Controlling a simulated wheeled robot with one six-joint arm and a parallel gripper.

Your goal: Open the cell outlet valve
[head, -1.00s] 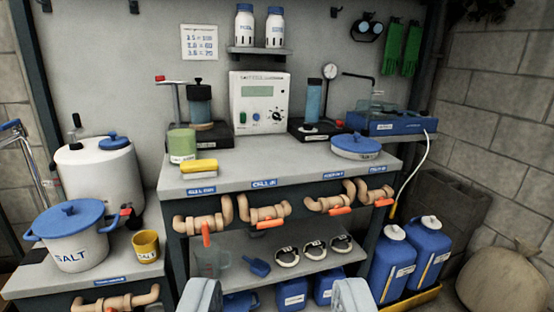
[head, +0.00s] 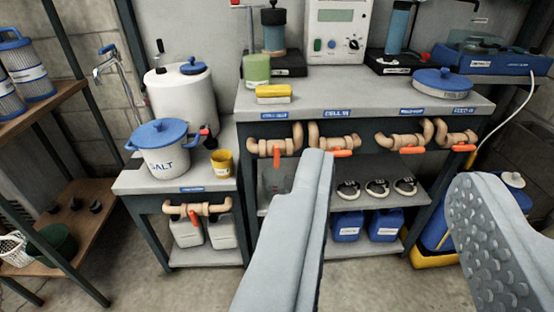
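A row of tan pipe valves with orange handles runs under the bench's front edge. The far-left valve (head: 268,146) has its handle hanging down. The second valve (head: 333,141), under a label reading CELL IN, has its handle lying sideways. The third valve (head: 400,138) and the far-right valve (head: 455,138) also have sideways handles. I cannot read which label says cell outlet. My gripper (head: 392,168) is open and empty, its two grey fingers wide apart in front of the bench. The left finger reaches up near the second valve in the picture; contact cannot be told.
A lower side table (head: 150,191) at left holds a salt pot (head: 163,158) and yellow cup (head: 222,163); another valve (head: 196,208) with a hanging handle sits below. A shelf (head: 75,222) stands far left. Blue canisters (head: 347,228) rest under the bench. A yellow tray (head: 432,255) lies right.

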